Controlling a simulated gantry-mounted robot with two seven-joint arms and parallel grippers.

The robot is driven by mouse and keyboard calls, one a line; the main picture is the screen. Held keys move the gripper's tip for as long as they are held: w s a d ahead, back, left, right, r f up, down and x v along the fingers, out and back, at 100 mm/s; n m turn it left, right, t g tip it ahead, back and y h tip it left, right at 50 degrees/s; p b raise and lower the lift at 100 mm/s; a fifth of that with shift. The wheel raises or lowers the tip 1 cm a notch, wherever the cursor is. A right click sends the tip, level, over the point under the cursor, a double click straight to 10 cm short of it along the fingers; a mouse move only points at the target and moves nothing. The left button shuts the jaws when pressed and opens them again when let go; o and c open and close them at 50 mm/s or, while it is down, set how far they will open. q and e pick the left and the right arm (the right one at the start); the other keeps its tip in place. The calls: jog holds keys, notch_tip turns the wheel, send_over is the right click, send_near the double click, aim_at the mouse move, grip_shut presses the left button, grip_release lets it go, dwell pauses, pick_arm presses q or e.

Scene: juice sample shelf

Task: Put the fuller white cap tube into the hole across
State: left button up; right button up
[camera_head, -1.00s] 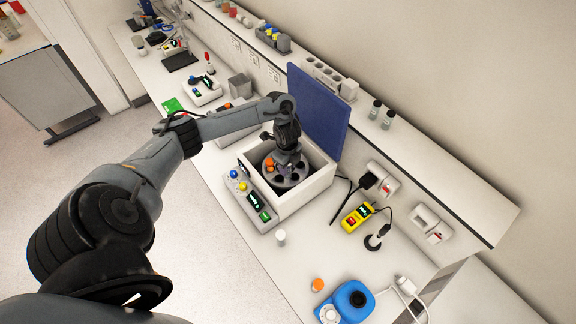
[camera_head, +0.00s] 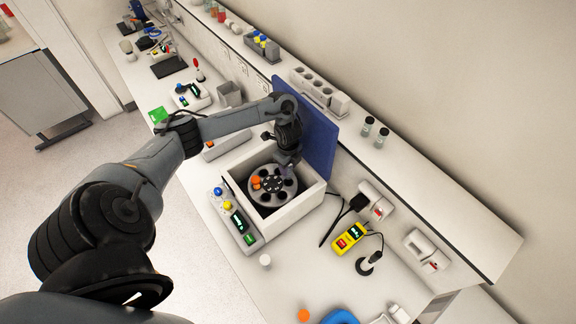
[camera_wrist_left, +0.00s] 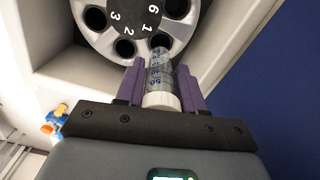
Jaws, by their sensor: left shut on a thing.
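My left gripper (camera_head: 287,170) is over the lid-side edge of the numbered rotor (camera_head: 262,200) in the open centrifuge (camera_head: 292,216). In the left wrist view, the purple fingers of my left gripper (camera_wrist_left: 160,88) are shut on a clear graduated tube with a white cap (camera_wrist_left: 161,101). The tube's far end is at a rotor hole near number 1; I cannot tell whether it is inside. Its fill level is unclear. An orange-capped tube (camera_head: 256,182) sits on the rotor's left side. Other holes, such as one in the wrist view (camera_wrist_left: 125,47), look empty. My right gripper is not in view.
The blue lid (camera_head: 318,135) stands open behind the rotor. The control panel (camera_head: 236,220) is at the front left. A small white cap or cup (camera_head: 265,261) and an orange cap (camera_head: 303,315) lie on the bench. A yellow meter (camera_head: 348,238) stands at the right.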

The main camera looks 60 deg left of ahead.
aim_at(288, 178)
pick_arm(q)
jog(key=shift+f+b, duration=1.6)
jog(key=shift+f, duration=0.15)
jog(key=shift+a+r+p, duration=0.1)
jog(key=shift+r+p, duration=0.15)
jog(key=shift+p, duration=0.1)
jog(key=shift+f, duration=0.9)
jog(key=shift+f+b, duration=0.95)
jog(key=shift+f, duration=0.1)
jog(key=shift+f, duration=0.1)
jog(key=shift+f, duration=0.7)
